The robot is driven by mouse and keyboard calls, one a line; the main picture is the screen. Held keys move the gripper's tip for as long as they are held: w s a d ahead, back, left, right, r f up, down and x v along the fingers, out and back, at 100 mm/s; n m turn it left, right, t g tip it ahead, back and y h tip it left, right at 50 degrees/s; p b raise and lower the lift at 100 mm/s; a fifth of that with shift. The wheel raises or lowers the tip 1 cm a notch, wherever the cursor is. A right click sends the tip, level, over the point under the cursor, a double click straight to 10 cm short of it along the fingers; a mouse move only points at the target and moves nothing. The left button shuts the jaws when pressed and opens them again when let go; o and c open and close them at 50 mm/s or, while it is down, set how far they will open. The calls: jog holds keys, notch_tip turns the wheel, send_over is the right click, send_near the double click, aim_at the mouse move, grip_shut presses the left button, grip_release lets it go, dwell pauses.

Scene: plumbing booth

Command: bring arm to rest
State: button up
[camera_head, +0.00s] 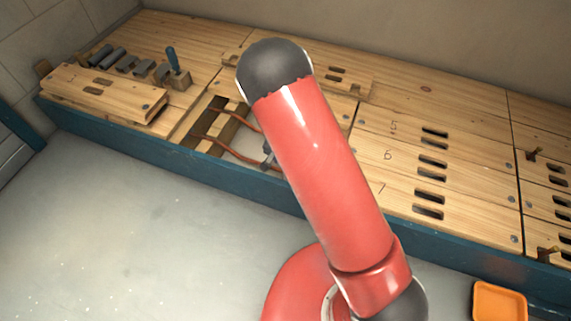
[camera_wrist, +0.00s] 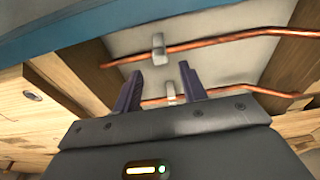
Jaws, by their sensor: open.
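My red arm (camera_head: 325,180) rises across the middle of the head view and hides part of the bench behind it. My gripper (camera_wrist: 160,82) shows in the wrist view with its two dark fingers apart and nothing between them. Beyond the fingers lies an open recess with two copper pipes (camera_wrist: 225,37), held by grey clips (camera_wrist: 158,45). In the head view the same copper pipes (camera_head: 215,139) show in the opening left of my arm. The gripper itself is hidden or not clear in the head view.
The wooden bench (camera_head: 455,110) with slotted panels has a blue front edge (camera_head: 110,146). An orange tray (camera_head: 499,302) is at lower right. The grey floor (camera_head: 130,235) at left is clear.

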jog(key=shift+s+r, duration=0.15)
jog(key=shift+r, duration=0.75)
jog(key=s+d+r+y+p, duration=0.1)
jog(key=s+d+r, duration=0.1)
jog(key=r, duration=0.7)
jog(key=s+d+r+n+t+y+p, duration=0.1)
jog(key=d+r+p, duration=0.1)
jog(key=r, duration=0.7)
jog(key=s+d+r+p, duration=0.1)
jog(key=s+d+r, duration=0.15)
jog(key=r, duration=0.65)
jog(key=s+d+r+n+t+p, duration=0.1)
jog(key=s+d+r, duration=0.4)
jog(key=s+r, duration=0.3)
jog(key=s+d+r+n+t+h+p, duration=0.1)
jog(key=s+d+r+n+t+p, duration=0.1)
jog(key=s+d+r, duration=0.3)
jog(key=s+r, duration=0.3)
jog(key=s, duration=0.2)
jog(key=shift+s+r+p, duration=0.2)
jog(key=shift+r+p, duration=0.05)
jog(key=shift+p, duration=0.05)
jog(key=shift+d, duration=0.1)
